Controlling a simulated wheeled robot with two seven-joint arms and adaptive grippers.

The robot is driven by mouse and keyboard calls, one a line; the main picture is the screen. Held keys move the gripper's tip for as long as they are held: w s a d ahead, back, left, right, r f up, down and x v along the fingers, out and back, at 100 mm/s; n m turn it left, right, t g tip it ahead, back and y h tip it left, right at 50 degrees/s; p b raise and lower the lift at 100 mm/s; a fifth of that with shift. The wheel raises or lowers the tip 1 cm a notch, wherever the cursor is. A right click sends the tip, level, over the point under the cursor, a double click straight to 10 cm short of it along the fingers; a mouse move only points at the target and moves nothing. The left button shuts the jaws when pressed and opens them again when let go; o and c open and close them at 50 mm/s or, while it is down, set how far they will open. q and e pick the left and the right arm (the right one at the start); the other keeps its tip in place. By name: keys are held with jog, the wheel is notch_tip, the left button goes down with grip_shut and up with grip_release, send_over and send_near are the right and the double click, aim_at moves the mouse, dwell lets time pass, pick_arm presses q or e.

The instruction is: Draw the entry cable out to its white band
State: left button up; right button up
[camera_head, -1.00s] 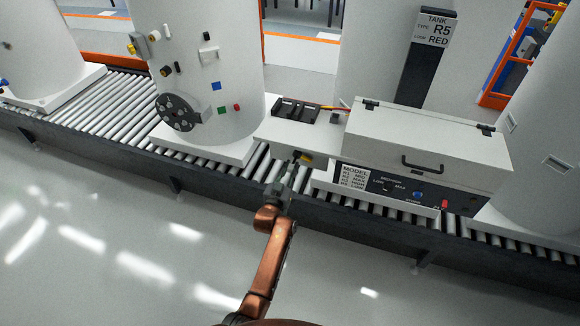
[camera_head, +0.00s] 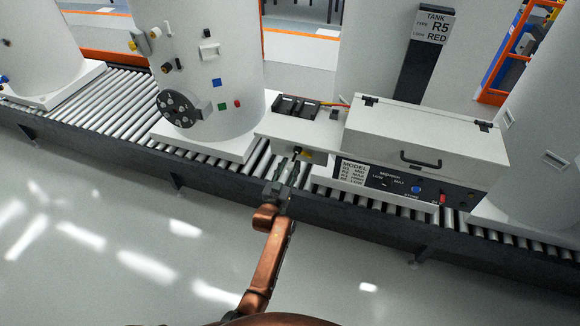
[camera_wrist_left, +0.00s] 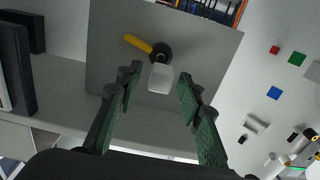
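My left gripper (camera_head: 288,169) is at the front of the white box section (camera_head: 290,132), just below a small black cable entry (camera_head: 297,150). In the left wrist view its two green-padded fingers (camera_wrist_left: 160,85) are open. A small whitish block (camera_wrist_left: 162,79), probably the cable's end, shows between the fingertips, with a gap on each side. Behind it is the black round entry (camera_wrist_left: 160,53) on a grey face, with a yellow piece (camera_wrist_left: 138,43) beside it. I see no white band that I can tell apart from this block. My right gripper is not in view.
A roller conveyor (camera_head: 110,100) runs along the scene. A white tank (camera_head: 205,60) with coloured squares and a black flange stands left of the entry. A lidded box (camera_head: 425,140) with a control panel stands right. The floor in front is clear.

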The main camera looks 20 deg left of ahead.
pick_arm(q)
jog(key=s, duration=0.7)
jog(key=shift+a, duration=0.15)
jog(key=shift+f, duration=0.1)
